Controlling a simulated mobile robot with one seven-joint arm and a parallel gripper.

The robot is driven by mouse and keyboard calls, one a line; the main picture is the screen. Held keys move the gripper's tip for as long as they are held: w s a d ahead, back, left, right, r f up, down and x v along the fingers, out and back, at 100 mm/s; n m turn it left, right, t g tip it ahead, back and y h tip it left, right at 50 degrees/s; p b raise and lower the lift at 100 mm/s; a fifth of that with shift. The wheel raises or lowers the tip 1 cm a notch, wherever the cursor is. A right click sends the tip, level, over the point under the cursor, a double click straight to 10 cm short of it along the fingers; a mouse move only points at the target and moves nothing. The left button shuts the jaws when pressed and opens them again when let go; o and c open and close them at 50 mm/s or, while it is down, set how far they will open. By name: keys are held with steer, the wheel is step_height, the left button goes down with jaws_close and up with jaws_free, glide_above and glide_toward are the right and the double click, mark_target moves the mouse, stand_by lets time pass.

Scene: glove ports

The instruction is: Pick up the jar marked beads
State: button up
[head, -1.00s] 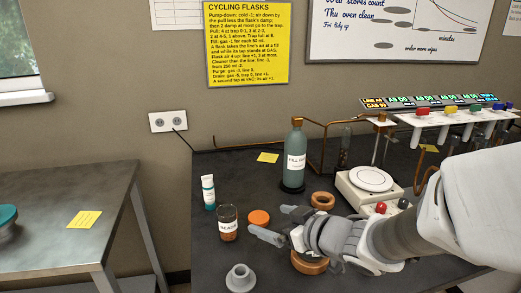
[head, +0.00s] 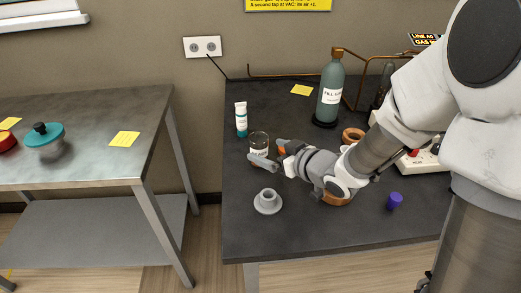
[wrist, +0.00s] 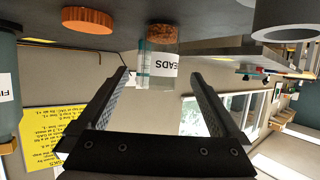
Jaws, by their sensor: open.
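The jar marked beads is a small clear glass jar (head: 258,141) with a white label and brown contents low inside. It stands upright on the dark bench, partly hidden behind a finger of my gripper (head: 266,156). In the wrist view, which is upside down, the jar (wrist: 164,62) shows its label reading "EADS". There it lies just ahead of and between the open fingertips of my gripper (wrist: 159,76), with visible space on both sides. My gripper is open and empty, held low and roughly level, to the right of the jar.
A white tube (head: 241,119) stands close behind the jar. A grey flanged piece (head: 268,201) sits in front.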

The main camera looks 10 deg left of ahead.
steer(key=b+x, duration=0.1)
steer(key=x, duration=0.7)
steer(key=shift+w+a, duration=0.2)
steer(key=shift+w, duration=0.05)
steer(key=c, duration=1.5)
